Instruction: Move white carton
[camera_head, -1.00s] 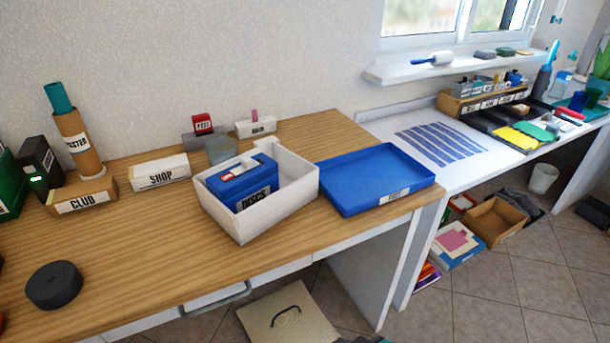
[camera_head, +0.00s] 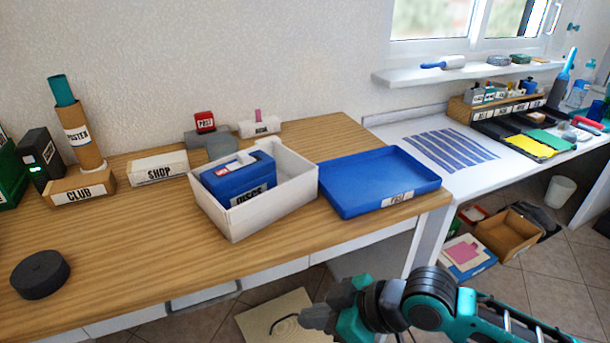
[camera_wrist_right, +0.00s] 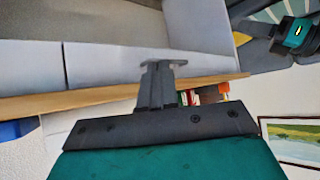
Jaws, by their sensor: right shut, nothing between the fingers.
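The white carton (camera_head: 290,185) is an open-topped white box standing on the wooden desk, in the middle of the head view. A blue case labelled DISCS (camera_head: 237,180) sits inside it. My right gripper (camera_head: 308,318) is in front of and below the desk edge, to the lower right of the carton and apart from it. It is shut and empty. In the right wrist view its closed fingers (camera_wrist_right: 158,80) show in front of the desk's drawers and edge. My left gripper is not in view.
A blue tray (camera_head: 352,207) lies right of the carton at the desk's front edge. SHOP (camera_head: 158,168) and CLUB (camera_head: 79,189) boxes stand to the left. A dark round disc (camera_head: 40,275) lies at front left. The desk's front middle is clear.

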